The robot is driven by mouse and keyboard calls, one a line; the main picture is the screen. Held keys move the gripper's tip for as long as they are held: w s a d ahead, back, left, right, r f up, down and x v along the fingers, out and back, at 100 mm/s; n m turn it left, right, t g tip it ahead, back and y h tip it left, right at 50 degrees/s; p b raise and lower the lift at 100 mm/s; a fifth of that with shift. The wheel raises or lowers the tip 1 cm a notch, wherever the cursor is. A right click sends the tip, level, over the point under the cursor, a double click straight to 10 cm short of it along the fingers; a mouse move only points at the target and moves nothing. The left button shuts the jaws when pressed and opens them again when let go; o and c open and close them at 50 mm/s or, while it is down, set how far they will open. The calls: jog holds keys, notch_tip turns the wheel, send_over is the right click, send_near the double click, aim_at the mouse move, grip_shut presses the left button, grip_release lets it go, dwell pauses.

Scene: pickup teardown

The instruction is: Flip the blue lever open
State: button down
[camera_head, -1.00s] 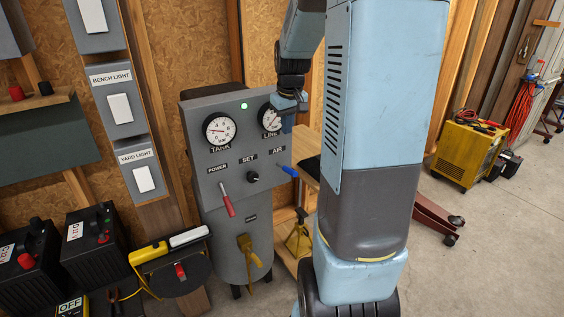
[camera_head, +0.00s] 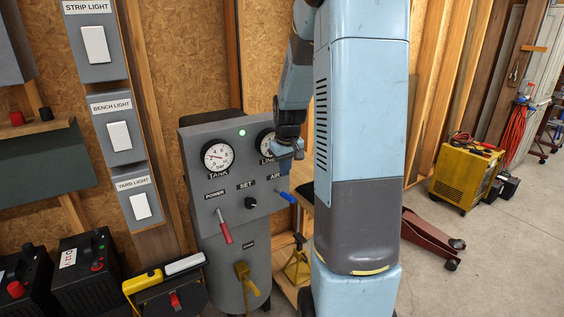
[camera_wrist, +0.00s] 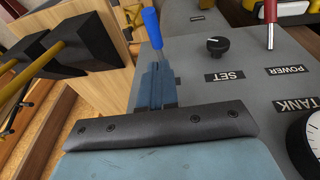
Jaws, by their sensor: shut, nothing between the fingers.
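The blue lever (camera_head: 288,197) sticks out from the right side of the grey panel (camera_head: 221,192), below the AIR label. In the wrist view the blue lever (camera_wrist: 152,26) lies just beyond my fingertips. My gripper (camera_head: 288,161) is in front of the panel, above the lever, and covers part of the LINE gauge (camera_head: 264,142). In the wrist view my gripper (camera_wrist: 156,72) has its blue fingers together with nothing between them. The fingertips appear close to the lever's base; I cannot tell whether they touch it. The AIR label is hidden in the wrist view.
A red lever (camera_head: 224,228) and the black SET knob (camera_head: 250,203) are left of the blue lever. A yellow handle (camera_head: 246,277) is lower down. A wooden shelf (camera_wrist: 88,42) stands beside the panel.

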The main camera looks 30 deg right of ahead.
send_over(287, 195)
jog(key=f, duration=0.6)
jog(key=shift+s+a+f, duration=0.15)
jog(key=shift+s+a, duration=0.05)
jog(key=shift+a, duration=0.05)
jog(key=shift+s+d+f, duration=0.1)
jog(key=shift+d+f, duration=0.05)
jog(key=shift+f, duration=0.5)
